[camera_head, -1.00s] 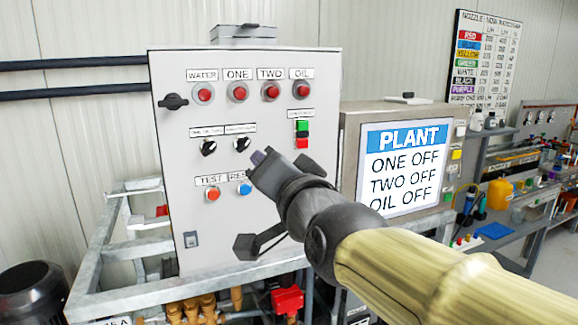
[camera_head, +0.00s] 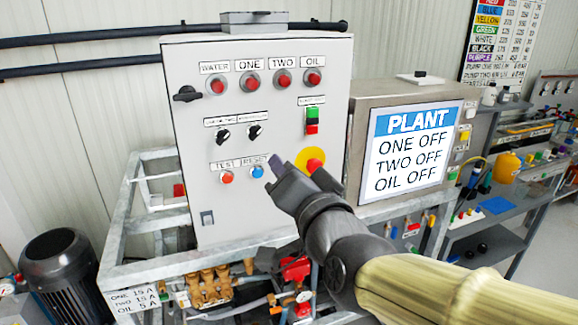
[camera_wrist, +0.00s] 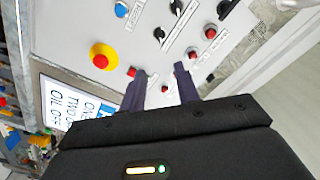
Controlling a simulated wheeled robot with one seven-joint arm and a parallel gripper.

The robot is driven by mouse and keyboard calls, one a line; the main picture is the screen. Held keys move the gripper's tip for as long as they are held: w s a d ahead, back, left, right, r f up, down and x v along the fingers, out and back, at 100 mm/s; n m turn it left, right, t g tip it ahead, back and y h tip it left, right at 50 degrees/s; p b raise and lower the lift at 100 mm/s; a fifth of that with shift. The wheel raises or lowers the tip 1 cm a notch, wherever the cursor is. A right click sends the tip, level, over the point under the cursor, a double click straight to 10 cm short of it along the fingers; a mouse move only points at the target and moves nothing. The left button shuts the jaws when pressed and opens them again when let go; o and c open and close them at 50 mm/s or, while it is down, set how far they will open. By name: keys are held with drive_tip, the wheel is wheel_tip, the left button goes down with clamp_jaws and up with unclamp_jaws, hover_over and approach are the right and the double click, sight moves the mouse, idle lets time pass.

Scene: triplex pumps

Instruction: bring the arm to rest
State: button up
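My gripper (camera_head: 277,176) is in front of the grey control panel (camera_head: 187,130), low and right of centre in the head view, near the blue RESET button (camera_head: 257,171) and the yellow-and-red stop button (camera_head: 312,161). In the wrist view my gripper (camera_wrist: 161,88) shows two dark fingers standing apart with nothing between them. The panel face (camera_wrist: 85,25) lies beyond them, seen turned over. No contact shows, though the exact distance is hard to tell. My yellowish arm reaches in from the lower right.
A screen (camera_head: 411,150) reading PLANT, ONE OFF, TWO OFF, OIL OFF stands right of the panel. A metal frame (camera_head: 130,262) and brass fittings (camera_head: 208,284) lie below. A dark motor (camera_head: 57,268) is at lower left, a workbench (camera_head: 520,200) at right.

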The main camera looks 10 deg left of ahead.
drive_tip(key=w+d+f+n+g+h+p, duration=0.1)
drive_tip(key=w+d+f+g+h, duration=0.15)
drive_tip(key=d+f, duration=0.4)
drive_tip(key=w+d+f+n+g+h+p, duration=0.1)
drive_tip(key=d+f+g+h, duration=0.15)
drive_tip(key=f, duration=0.65)
drive_tip(key=s+d+f+g+h+p, duration=0.2)
drive_tip(key=s+d+f+g+h, duration=0.2)
drive_tip(key=d+f, duration=1)
drive_tip(key=s+d+g, duration=0.1)
drive_tip(key=s+g, duration=0.2)
drive_tip(key=s, duration=0.2)
drive_tip(key=shift+d+n+g+h, duration=0.15)
drive_tip(key=shift+n+g+h, duration=0.15)
